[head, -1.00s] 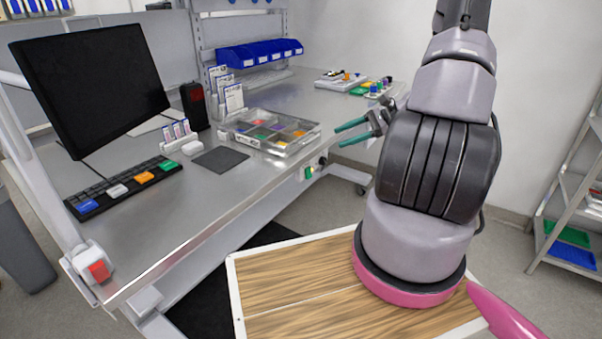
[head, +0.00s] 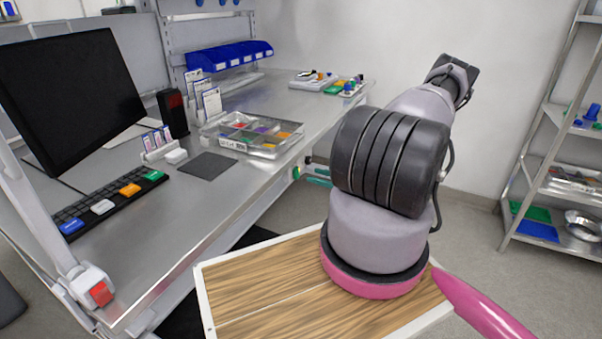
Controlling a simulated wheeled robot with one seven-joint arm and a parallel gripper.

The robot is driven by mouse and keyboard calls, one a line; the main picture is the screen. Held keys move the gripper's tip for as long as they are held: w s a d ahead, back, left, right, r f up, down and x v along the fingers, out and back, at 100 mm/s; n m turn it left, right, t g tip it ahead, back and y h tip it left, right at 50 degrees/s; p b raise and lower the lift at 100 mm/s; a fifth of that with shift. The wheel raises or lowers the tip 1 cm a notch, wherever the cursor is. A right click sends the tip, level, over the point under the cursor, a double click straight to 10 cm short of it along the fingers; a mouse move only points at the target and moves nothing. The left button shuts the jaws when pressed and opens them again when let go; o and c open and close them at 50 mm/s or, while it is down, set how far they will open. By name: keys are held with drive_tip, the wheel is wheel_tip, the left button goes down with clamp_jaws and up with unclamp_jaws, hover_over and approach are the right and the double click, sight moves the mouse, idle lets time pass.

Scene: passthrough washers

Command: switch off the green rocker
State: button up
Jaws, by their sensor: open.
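A small green rocker (head: 296,173) shows on the front edge of the bench, just left of my gripper; it is too small to tell which way it is tipped. My gripper (head: 318,174) is low beside the bench edge, its teal fingers spread apart and pointing left toward the rocker. Nothing shows between the fingers. My arm hides the rest of the gripper, and I cannot tell whether the fingertips touch the rocker.
A red switch (head: 101,293) sits at the bench's near left corner. The steel bench (head: 190,225) holds a monitor (head: 75,100), keyboard (head: 110,205) and parts tray (head: 255,135). A shelf rack (head: 535,165) stands at right, with open floor between.

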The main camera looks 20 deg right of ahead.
sight(297, 170)
drive_tip(key=x, duration=0.6)
drive_tip(key=shift+w+a, duration=0.15)
drive_tip(key=shift+w, duration=0.1)
clamp_jaws()
